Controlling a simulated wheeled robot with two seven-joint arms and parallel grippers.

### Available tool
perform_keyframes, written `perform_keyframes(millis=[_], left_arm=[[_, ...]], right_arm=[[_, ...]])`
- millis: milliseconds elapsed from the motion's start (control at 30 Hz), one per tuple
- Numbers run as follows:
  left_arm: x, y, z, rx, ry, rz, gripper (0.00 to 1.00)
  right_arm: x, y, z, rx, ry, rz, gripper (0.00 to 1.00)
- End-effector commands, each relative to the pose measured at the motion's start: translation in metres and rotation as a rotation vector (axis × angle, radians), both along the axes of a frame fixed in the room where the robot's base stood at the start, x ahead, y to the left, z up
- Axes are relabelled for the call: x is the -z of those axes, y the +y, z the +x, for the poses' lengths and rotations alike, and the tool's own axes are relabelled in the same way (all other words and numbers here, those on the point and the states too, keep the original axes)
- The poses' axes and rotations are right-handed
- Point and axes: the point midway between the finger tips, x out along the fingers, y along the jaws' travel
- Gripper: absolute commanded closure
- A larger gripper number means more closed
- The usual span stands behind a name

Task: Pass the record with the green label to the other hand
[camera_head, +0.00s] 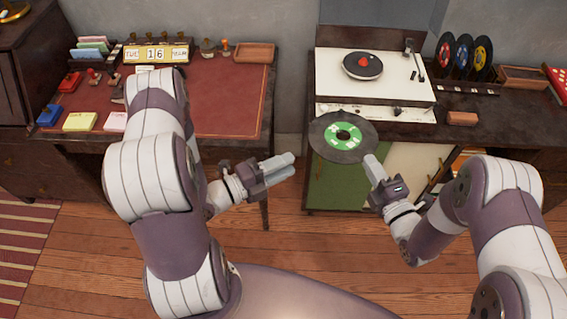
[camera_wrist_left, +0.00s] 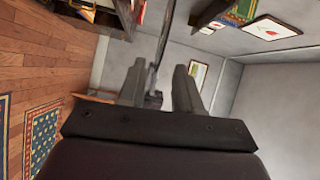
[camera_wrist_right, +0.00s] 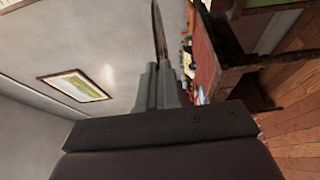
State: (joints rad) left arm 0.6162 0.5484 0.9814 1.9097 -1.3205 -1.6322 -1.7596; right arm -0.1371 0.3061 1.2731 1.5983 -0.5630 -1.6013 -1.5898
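The black record with the green label (camera_head: 328,149) is in the air in front of the record player cabinet. My right gripper (camera_head: 371,163) is shut on its lower right edge. In the right wrist view the record (camera_wrist_right: 158,30) shows edge-on between the closed fingers (camera_wrist_right: 158,82). My left gripper (camera_head: 288,165) is open and empty, to the left of the record and apart from it, with its fingers pointing toward it. In the left wrist view a gap shows between its fingers (camera_wrist_left: 160,82), and the record's thin edge (camera_wrist_left: 163,40) appears beyond them.
A record player (camera_head: 335,84) with a red-centred disc (camera_head: 362,65) stands on the cabinet behind the record. Several records (camera_head: 463,55) stand in a rack at right. A desk (camera_head: 220,105) with stationery is at left. Open floor lies between desk and cabinet.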

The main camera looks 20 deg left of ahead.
Motion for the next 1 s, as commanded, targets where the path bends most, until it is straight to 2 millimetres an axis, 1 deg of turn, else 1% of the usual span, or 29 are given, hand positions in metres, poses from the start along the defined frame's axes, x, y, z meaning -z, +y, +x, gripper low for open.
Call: perform_keyframes(millis=[67,167,400,500,600,733,967,1000], left_arm=[[-0.003,-0.001,0.003,-0.004,-0.040,0.025,0.66],[-0.003,-0.011,0.013,0.002,-0.049,0.040,0.66],[-0.002,-0.047,0.057,0.002,-0.047,0.040,0.66],[-0.002,-0.061,0.072,0.001,-0.047,0.039,0.66],[-0.002,-0.069,0.084,-0.002,-0.045,0.039,0.66],[-0.002,-0.075,0.092,-0.004,-0.045,0.039,0.66],[-0.002,-0.076,0.094,-0.006,-0.043,0.038,0.66],[-0.002,-0.076,0.094,-0.006,-0.043,0.038,0.69]], right_arm=[[0.000,0.000,0.000,0.000,0.000,0.000,1.00],[0.000,0.000,0.000,0.000,0.000,0.000,1.00],[0.000,0.000,0.000,0.000,0.000,0.000,1.00],[0.000,0.000,0.000,0.000,0.000,0.000,1.00],[0.000,0.000,0.000,0.000,0.000,0.000,1.00],[0.000,0.000,0.000,0.000,0.000,0.000,1.00],[0.000,0.000,0.000,0.000,0.000,0.000,1.00],[0.000,0.000,0.000,0.000,0.000,0.000,1.00]])
